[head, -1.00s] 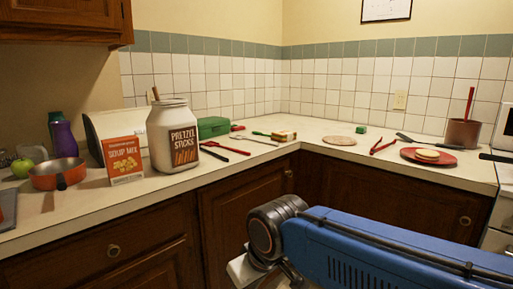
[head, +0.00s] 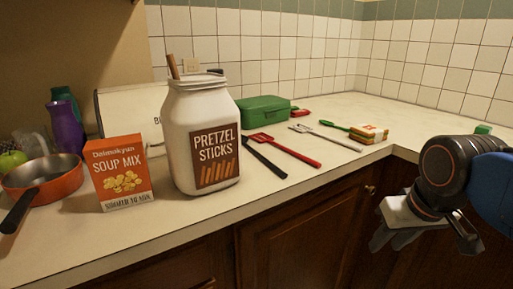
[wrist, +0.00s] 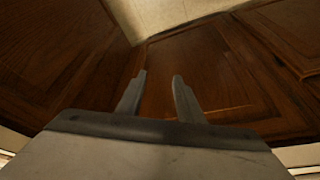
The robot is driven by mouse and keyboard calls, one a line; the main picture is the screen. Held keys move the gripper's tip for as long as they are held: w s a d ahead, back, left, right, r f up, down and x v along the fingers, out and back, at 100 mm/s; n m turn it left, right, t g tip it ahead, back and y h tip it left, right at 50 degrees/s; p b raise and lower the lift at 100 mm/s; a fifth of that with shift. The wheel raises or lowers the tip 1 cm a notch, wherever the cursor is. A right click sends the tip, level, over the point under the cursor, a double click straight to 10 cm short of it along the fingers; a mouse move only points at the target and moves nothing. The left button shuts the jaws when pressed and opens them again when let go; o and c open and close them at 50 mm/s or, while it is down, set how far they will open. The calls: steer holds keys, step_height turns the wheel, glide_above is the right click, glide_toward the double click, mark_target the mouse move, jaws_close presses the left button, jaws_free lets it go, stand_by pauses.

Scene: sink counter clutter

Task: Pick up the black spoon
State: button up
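A black long-handled utensil (head: 266,159), which looks like the black spoon, lies on the counter just right of the pretzel jar in the head view. Its far end is close to the jar and its bowl is not clear. My gripper (head: 383,240) is in front of the counter's edge at the lower right, well away from the utensil. In the wrist view my gripper (wrist: 160,77) has its two fingers apart with nothing between them, facing the wooden cabinet doors. The black utensil is not in the wrist view.
A white pretzel jar (head: 203,135) stands left of the utensil, beside a soup mix box (head: 124,176) and an orange pan (head: 42,180). A red slotted turner (head: 290,150) lies close on its right.

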steer(key=w+a+r+n+g, duration=0.1)
steer(key=w+a+r, duration=0.4)
steer(key=w+r, duration=0.45)
step_height(320, 180, up, 19)
steer(key=n+g, duration=0.3)
steer(key=n, duration=0.1)
glide_above(266, 158)
step_height(266, 158, down, 17)
steer(key=shift+s+r, duration=0.1)
steer(key=shift+r, duration=0.05)
jaws_close()
